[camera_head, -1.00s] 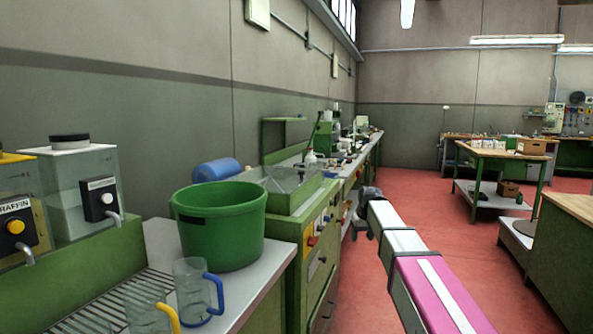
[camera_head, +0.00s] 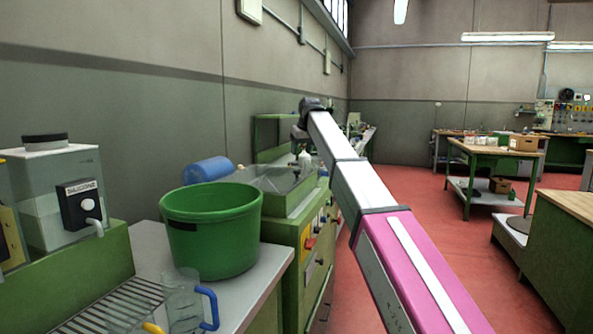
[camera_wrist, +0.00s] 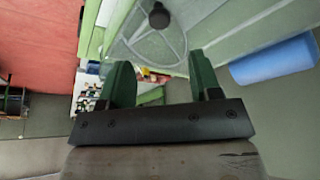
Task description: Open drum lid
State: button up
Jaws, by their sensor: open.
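A clear, sloping cover (camera_head: 268,179) sits on the green machine (camera_head: 285,229) behind the bucket. The wrist view shows a pale translucent panel (camera_wrist: 178,45) with a rounded outline and a dark knob (camera_wrist: 158,15) near the top edge; I take this to be the drum lid, but cannot tell for sure. My gripper (camera_head: 300,140) is above the machine's right part, small and dark in the head view. In the wrist view its two green fingers (camera_wrist: 160,65) are apart with nothing between them. The knob lies beyond the fingertips, apart from them. The drum's inside cannot be made out.
A blue cylinder (camera_head: 208,169) lies left of the machine and also shows in the wrist view (camera_wrist: 273,61). A green bucket (camera_head: 211,238) and a clear jug (camera_head: 184,302) stand on the near bench. Red floor (camera_head: 440,240) is open to the right.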

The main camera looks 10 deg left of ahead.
aim_at(298, 171)
jog(key=x, duration=0.9)
jog(key=shift+f, duration=0.3)
grip_shut()
